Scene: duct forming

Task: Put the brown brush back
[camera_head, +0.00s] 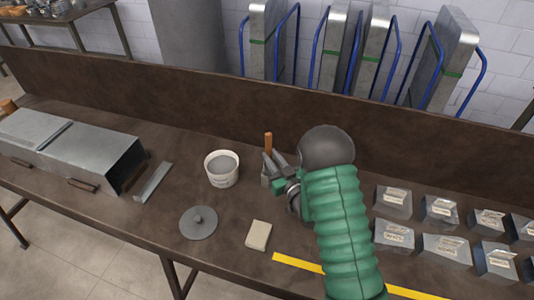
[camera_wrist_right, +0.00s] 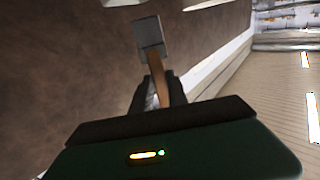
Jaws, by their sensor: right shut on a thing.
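The brown brush is in my right gripper (camera_head: 274,169). Its orange-brown handle (camera_head: 268,142) sticks up above the fingers in the head view, and a grey end shows below them, close to the bench; I cannot tell whether it touches. In the right wrist view the brown shaft (camera_wrist_right: 156,72) comes out from between the dark fingers and ends in a grey block-like head (camera_wrist_right: 150,36). My right gripper is shut on it, over the bench (camera_head: 232,245) just right of the white bucket (camera_head: 222,176). My left gripper is out of view.
The bucket holds grey material. A round grey lid (camera_head: 198,223) and a tan block (camera_head: 259,235) lie in front. A metal duct (camera_head: 75,147) and a metal strip (camera_head: 153,182) are left. Several metal pieces (camera_head: 440,210) stand right. A raised board (camera_head: 180,106) closes the back.

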